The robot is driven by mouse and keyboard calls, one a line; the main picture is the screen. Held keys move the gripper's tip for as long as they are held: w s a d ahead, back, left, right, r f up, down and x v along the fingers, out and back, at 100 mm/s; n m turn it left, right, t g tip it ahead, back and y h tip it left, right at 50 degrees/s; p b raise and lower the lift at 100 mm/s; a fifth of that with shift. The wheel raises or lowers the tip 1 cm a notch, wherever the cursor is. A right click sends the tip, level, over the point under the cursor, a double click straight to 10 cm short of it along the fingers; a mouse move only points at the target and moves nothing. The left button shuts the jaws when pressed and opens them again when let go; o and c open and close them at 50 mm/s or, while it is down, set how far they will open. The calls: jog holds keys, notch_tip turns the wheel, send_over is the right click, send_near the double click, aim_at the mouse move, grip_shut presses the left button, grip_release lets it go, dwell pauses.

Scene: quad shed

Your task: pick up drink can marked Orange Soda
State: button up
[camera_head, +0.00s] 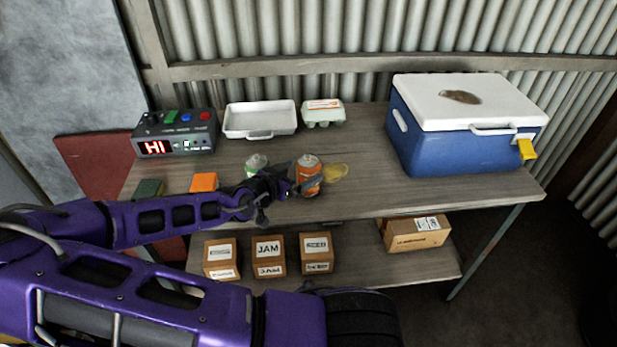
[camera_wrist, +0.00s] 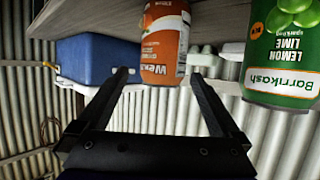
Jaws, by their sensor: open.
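An orange can (camera_head: 309,170) stands upright on the upper shelf of the table. It shows upside down in the wrist view (camera_wrist: 164,45), with part of its lettering cut off, so I cannot read "Orange Soda". My gripper (camera_head: 304,184) is open at the can, and one finger passes in front of its side. In the wrist view the fingertips (camera_wrist: 158,75) lie on either side of the can, with gaps showing. A green can (camera_head: 256,163) stands to the left, partly hidden by my wrist. In the wrist view it reads "Lemon Lime" (camera_wrist: 285,50).
A white tray (camera_head: 260,121), an egg carton (camera_head: 323,114) and a control box (camera_head: 176,134) stand behind on the table (camera_head: 370,145). A blue cooler (camera_head: 455,147) stands at right. Several cardboard boxes (camera_head: 270,258) sit on the lower shelf.

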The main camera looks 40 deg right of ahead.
jog(key=shift+b+x, duration=0.45)
jog(key=shift+x, duration=2.15)
jog(key=shift+w+a+f, duration=0.1)
jog(key=shift+w+f, duration=0.05)
